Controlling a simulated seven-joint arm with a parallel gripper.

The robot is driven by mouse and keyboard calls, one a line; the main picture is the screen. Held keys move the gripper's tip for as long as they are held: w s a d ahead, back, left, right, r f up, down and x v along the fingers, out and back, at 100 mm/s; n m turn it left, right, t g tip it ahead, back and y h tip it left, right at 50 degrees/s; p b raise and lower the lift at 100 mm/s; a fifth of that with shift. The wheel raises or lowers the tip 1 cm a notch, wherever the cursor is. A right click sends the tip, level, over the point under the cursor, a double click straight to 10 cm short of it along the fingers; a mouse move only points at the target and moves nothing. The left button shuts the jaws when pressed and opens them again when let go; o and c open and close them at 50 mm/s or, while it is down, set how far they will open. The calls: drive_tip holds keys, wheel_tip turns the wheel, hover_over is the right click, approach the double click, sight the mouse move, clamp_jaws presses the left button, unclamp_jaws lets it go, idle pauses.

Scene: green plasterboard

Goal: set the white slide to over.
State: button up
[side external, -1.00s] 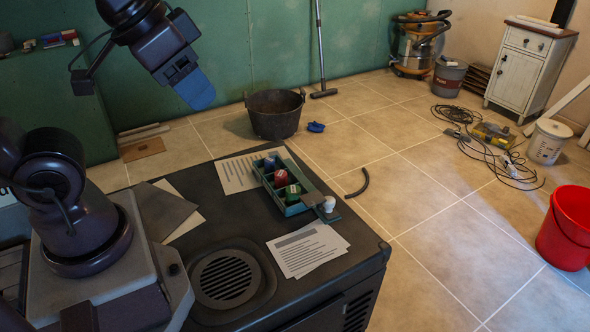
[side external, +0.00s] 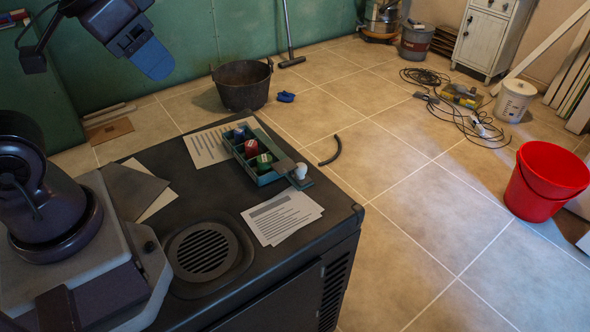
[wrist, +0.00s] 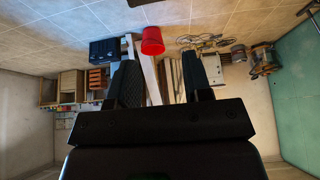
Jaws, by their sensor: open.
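A small teal tray (side external: 266,178) lies on the dark worktop in the side view. Its compartments hold a blue block (side external: 240,133), a red block (side external: 249,147) and a green block (side external: 264,162). A grey plate (side external: 284,167) lies across its near right end. A white rounded knob (side external: 301,171) stands there, the only white part I see on the tray; whether it is the slide I cannot tell. My gripper (side external: 154,60), with blue fingers, hangs high above and left of the tray, well apart from it. In the wrist view my gripper (wrist: 163,75) is open and empty.
Printed sheets (side external: 283,216) lie in front of the tray, and another sheet (side external: 205,148) lies behind it. A round vent (side external: 202,252) is set in the worktop (side external: 290,250). A black bucket (side external: 243,87) and a red bucket (side external: 540,182) stand on the floor.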

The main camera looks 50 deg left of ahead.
drive_tip(key=shift+o, duration=1.1)
drive_tip(key=m+g, duration=0.4)
drive_tip(key=g, duration=0.2)
approach(302, 165)
wheel_tip(302, 165, down, 10)
drive_tip(key=shift+s+f, duration=0.1)
drive_tip(key=shift+f, duration=0.1)
